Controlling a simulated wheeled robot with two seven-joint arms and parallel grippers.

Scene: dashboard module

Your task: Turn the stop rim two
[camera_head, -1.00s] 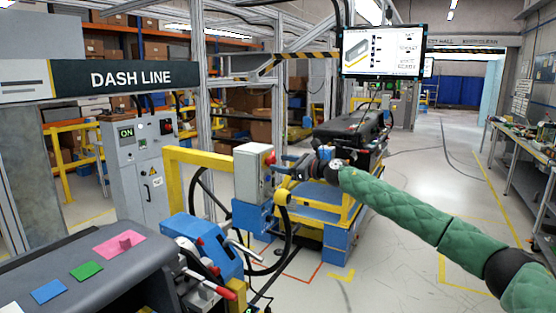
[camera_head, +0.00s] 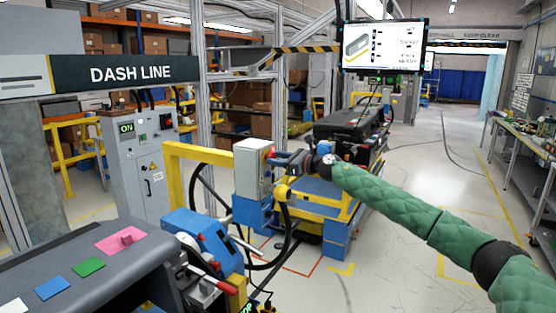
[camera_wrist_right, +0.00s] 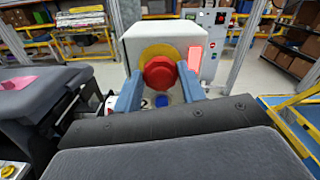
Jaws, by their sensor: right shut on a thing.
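The red stop rim (camera_wrist_right: 160,74) sits on a yellow round plate on the front of a pale grey box (camera_wrist_right: 138,37). In the head view the box (camera_head: 250,170) stands on a blue base, and the red rim (camera_head: 269,153) faces right. My right gripper (camera_head: 277,160) reaches it from the right. In the right wrist view its two blue fingers (camera_wrist_right: 158,88) are on either side of the red rim, shut on it. A red lit panel (camera_wrist_right: 195,57) shows on the box beside the rim. My left gripper is not in view.
A dark dashboard module (camera_head: 95,262) with coloured pads lies at the lower left, beside a blue clamp unit (camera_head: 200,235). A yellow frame (camera_head: 172,185) and a black hose are close to the box. The floor at right is open, with a workbench (camera_head: 525,160) beyond.

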